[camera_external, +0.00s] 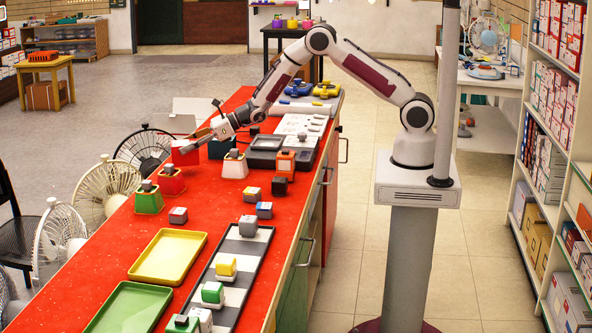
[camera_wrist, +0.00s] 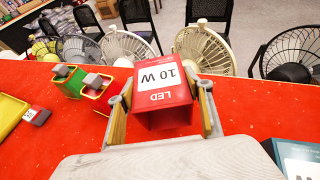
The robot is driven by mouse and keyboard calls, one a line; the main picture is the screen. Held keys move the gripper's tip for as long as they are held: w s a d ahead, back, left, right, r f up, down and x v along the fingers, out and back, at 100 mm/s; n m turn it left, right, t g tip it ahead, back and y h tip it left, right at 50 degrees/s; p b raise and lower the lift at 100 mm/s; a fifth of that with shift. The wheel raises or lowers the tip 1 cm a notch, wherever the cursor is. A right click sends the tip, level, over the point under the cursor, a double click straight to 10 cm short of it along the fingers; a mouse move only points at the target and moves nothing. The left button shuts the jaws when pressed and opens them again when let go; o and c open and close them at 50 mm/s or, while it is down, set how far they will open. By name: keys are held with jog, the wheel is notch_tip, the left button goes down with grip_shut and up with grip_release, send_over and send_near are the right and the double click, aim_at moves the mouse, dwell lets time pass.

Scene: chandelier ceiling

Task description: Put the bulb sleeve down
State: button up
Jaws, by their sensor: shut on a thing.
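The bulb sleeve (camera_wrist: 165,117) is a red box with a white label reading "LED 10 W", upside down in the wrist view. My gripper (camera_wrist: 163,104) is shut on it, with one finger on each side. In the external view the red sleeve (camera_external: 184,157) shows at the end of my arm, over the far left edge of the red counter (camera_external: 205,208). My gripper (camera_external: 190,147) partly hides it there. I cannot tell whether its bottom touches the counter.
A dark teal box (camera_external: 221,148) is close on the right. Yellow (camera_external: 168,257) and green trays lie nearer the camera. Fans stand beyond the counter.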

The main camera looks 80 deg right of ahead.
aim_at(187, 155)
jog(key=shift+f, duration=1.85)
jog(key=shift+f, duration=0.1)
jog(key=o, duration=0.8)
jog(key=v, duration=1.2)
